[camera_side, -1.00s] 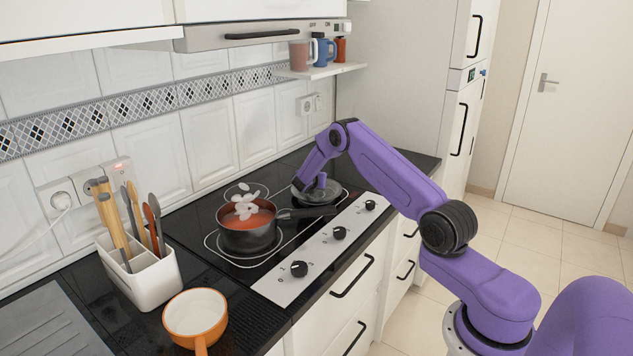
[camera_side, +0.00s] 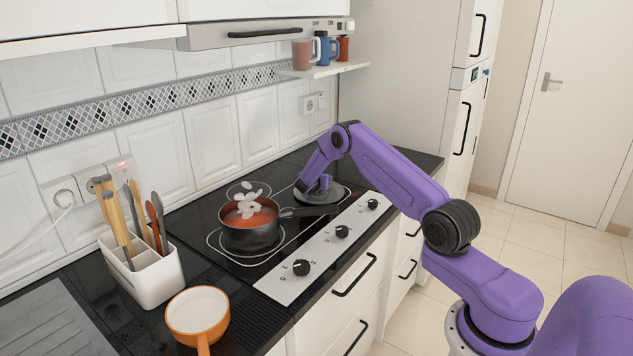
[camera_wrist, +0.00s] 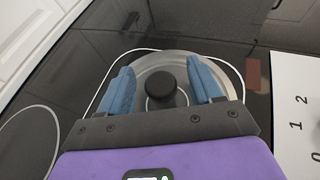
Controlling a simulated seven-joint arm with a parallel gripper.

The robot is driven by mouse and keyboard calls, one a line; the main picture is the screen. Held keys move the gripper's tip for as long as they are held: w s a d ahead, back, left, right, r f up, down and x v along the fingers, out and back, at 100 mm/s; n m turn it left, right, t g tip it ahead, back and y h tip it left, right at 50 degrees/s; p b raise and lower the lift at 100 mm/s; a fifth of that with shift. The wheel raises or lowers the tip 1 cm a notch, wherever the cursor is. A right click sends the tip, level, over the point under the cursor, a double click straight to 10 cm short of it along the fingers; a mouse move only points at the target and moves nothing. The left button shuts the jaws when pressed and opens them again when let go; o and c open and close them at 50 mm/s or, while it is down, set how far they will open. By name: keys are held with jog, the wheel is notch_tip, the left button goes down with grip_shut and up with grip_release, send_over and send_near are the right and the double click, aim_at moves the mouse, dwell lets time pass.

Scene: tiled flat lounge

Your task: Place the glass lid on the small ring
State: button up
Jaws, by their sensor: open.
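The glass lid (camera_side: 329,197) has a metal rim and a black knob and lies flat at the right end of the black hob. In the wrist view, the lid (camera_wrist: 180,61) sits within a pale hob outline. My gripper (camera_wrist: 166,80) is over it, with its two blue fingers open on either side of the knob; no contact is clear. In the side view, my gripper (camera_side: 320,188) is low over the lid, its fingers hard to make out. A small ring (camera_side: 248,187) is marked at the hob's back left, behind the pot. A bare ring (camera_wrist: 28,142) also shows in the wrist view.
A dark pot (camera_side: 249,233) of red food stands left of the lid, its handle toward the lid; white pieces (camera_side: 247,202) hang above it. The knob panel (camera_side: 325,245) runs along the front. A utensil holder (camera_side: 150,278) and orange pan (camera_side: 198,314) stand left.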

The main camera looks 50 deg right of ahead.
jog(key=s+a+r+m+y, duration=0.1)
jog(key=s+a+r, duration=0.2)
jog(key=a, duration=0.4)
jog(key=s+a+r+m, duration=0.2)
jog(key=s+a+r, duration=0.15)
jog(key=a, duration=0.45)
jog(key=s+a+r+m+y, duration=0.1)
jog(key=s+a+r, duration=0.1)
jog(key=a+r, duration=0.35)
jog(key=s+a+r+m+g+y, duration=0.1)
jog(key=s+a+m+y, duration=0.2)
jog(key=s+a, duration=0.8)
jog(key=s+a+m+g+y, duration=0.1)
jog(key=s+a+y, duration=0.1)
jog(key=s, duration=0.7)
jog(key=s+a+r+m+g+y, duration=0.1)
jog(key=s+a+y, duration=0.2)
jog(key=s, duration=0.6)
jog(key=s+a+r+m+g+y, duration=0.1)
jog(key=s+a+g+y, duration=0.1)
jog(key=s+a, duration=0.3)
jog(key=s, duration=0.4)
jog(key=shift+s+a+y, duration=0.35)
jog(key=shift+a+y, duration=0.05)
